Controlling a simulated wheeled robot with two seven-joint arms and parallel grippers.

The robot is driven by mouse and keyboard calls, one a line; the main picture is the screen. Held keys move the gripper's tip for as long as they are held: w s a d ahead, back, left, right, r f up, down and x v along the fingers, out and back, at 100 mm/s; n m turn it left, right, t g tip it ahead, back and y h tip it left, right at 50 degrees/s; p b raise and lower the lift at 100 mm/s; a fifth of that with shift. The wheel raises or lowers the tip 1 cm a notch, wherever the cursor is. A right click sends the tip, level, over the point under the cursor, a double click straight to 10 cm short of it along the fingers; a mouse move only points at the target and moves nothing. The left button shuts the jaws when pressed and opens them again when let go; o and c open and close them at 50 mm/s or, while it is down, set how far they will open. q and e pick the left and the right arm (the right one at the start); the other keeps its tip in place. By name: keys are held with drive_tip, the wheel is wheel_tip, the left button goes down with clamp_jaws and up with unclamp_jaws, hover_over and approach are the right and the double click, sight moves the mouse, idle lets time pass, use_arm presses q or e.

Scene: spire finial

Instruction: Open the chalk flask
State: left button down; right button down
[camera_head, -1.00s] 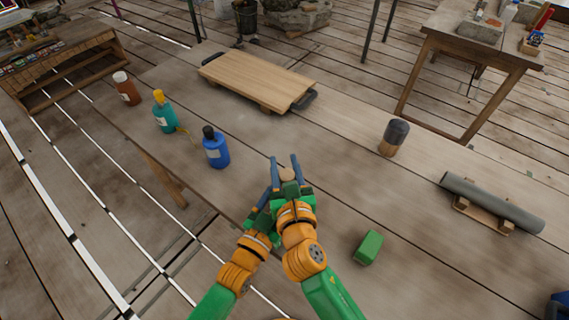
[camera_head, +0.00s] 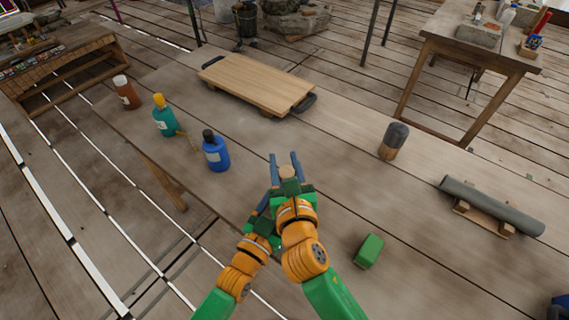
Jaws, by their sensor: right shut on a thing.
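My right gripper (camera_head: 286,165) is over the near edge of the bench, its two blue fingers on either side of a small tan round-topped piece (camera_head: 287,172). It is shut on this piece, which looks like a stopper or lid. My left gripper (camera_head: 263,207) is just left of and below it, mostly hidden by the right hand. I cannot tell whether its jaws are open or shut, or what they hold. No flask body shows clearly between the hands. A blue bottle with a dark cap (camera_head: 215,151), a teal bottle with a yellow cap (camera_head: 164,116) and a brown bottle with a white cap (camera_head: 126,92) stand on the left.
A wooden board with dark handles (camera_head: 257,83) lies at the back of the bench (camera_head: 335,140). A dark-topped brush or jar (camera_head: 393,141) stands to the right. A grey cylinder (camera_head: 490,204) rests on a wooden cradle. A green block (camera_head: 369,250) lies near the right arm.

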drive_tip(key=shift+r, duration=0.1)
use_arm(q)
unclamp_jaws()
use_arm(e)
wheel_tip(320, 180, up, 4)
drive_tip(key=shift+w+f, duration=0.1)
idle(0.4)
